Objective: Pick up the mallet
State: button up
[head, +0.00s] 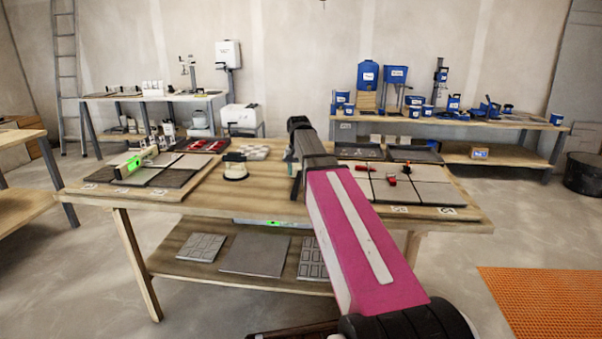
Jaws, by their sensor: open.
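I cannot make out a mallet for certain in the head view; my arm covers part of the middle of the table. My gripper (296,186) points down over the middle of the wooden worktable (255,202). It is small and dark here, open, with nothing visible held in it. I cannot tell exactly what that is.
Dark trays (415,154) sit at the back right. The lower shelf holds several grey tiles (256,255). The table's front-middle strip looks clear.

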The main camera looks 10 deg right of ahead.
aim_at(299, 176)
notch_tip(299, 176, down, 4)
jog(key=shift+r, duration=0.2)
grip_shut()
jog(key=shift+r, duration=0.1)
